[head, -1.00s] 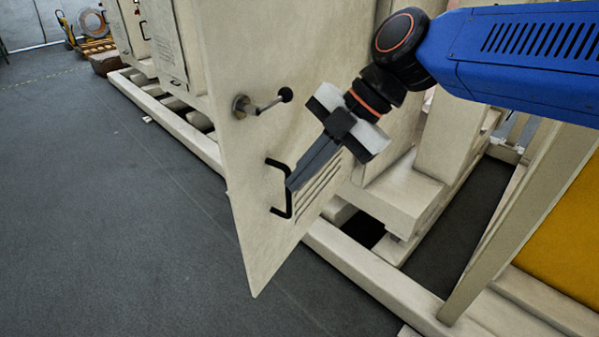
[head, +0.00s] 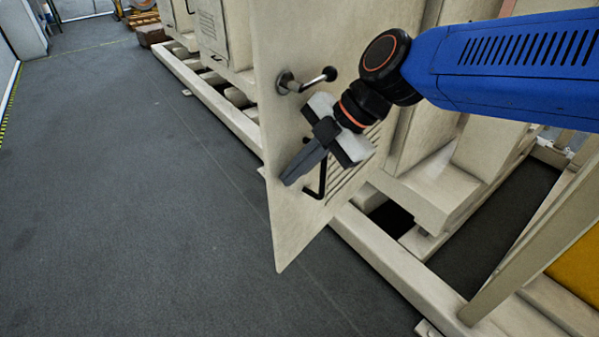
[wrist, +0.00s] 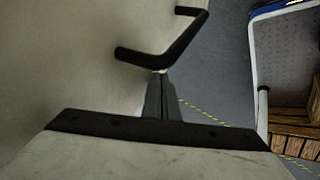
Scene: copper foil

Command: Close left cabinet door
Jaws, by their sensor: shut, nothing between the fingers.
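The cream cabinet door (head: 290,225) stands open in the head view, its free lower corner hanging over the grey floor. It has a black bar handle (head: 321,180), a lever with a round knob (head: 305,81) above it, and slotted vents. My gripper (head: 287,181) is shut and empty. Its tips show just left of the bar handle and overlap the door's face. In the wrist view, the closed fingers (wrist: 160,78) point at the bar handle (wrist: 180,45), very close to it. I cannot tell whether they touch it or the door.
Cream machine frames and a low base rail (head: 375,245) lie behind and right of the door. A yellow panel (head: 577,270) is at the right edge. The grey floor (head: 150,200) at left is open. Wooden crates (wrist: 292,128) show in the wrist view.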

